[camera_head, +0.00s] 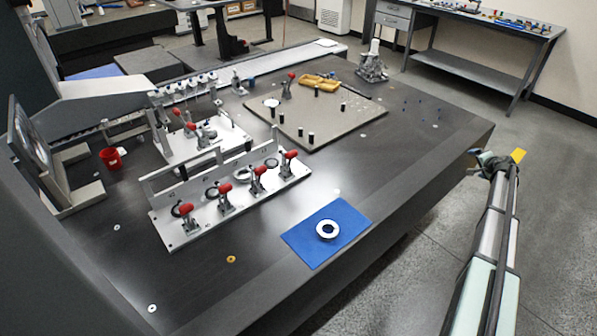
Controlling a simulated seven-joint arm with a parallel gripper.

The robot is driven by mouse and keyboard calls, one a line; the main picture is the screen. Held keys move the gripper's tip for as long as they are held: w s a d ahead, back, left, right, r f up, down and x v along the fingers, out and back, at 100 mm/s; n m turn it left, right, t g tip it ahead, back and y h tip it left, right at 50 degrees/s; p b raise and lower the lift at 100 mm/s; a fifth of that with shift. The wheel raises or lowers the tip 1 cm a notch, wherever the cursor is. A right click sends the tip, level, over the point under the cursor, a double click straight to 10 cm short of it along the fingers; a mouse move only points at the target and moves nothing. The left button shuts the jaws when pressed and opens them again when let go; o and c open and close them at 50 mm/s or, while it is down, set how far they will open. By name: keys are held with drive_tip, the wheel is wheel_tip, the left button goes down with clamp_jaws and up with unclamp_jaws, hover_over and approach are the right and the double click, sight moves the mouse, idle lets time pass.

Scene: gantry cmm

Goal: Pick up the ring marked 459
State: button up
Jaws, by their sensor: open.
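A white ring (320,231) lies flat on a blue mat (350,216) near the front edge of the dark table. More rings sit in the clamp fixture at left: a pale ring (242,174) and darker ones (212,192), each by a red-handled clamp. No number can be read on any ring, so I cannot tell which is 459. My gripper (484,158) is at the right, beyond the table's edge and far from the rings. It is small and partly hidden by my arm; it is open, and nothing shows in it.
A red cup (111,158) stands at left. The table around the blue mat is clear.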

drive_tip(key=w+a+r+n+y, duration=0.1)
drive_tip(key=w+a+r+n, duration=0.1)
drive_tip(key=w+a+r, duration=0.55)
drive_tip(key=w+a+r+n+g+y, duration=0.15)
drive_tip(key=a+n, duration=0.25)
drive_tip(key=a, duration=1.3)
drive_tip(key=w+a+n+g+y, duration=0.2)
drive_tip(key=a+n+g, duration=0.1)
drive_tip(key=a, duration=1.4)
wheel_tip(320, 180, up, 5)
drive_tip(key=n+g+h, duration=0.4)
drive_tip(key=n+g, duration=0.2)
drive_tip(key=n, duration=0.6)
hover_over(244, 176)
wheel_tip(244, 176, down, 13)
drive_tip(key=shift+s+d+f, duration=0.1)
drive_tip(key=shift+f, duration=0.05)
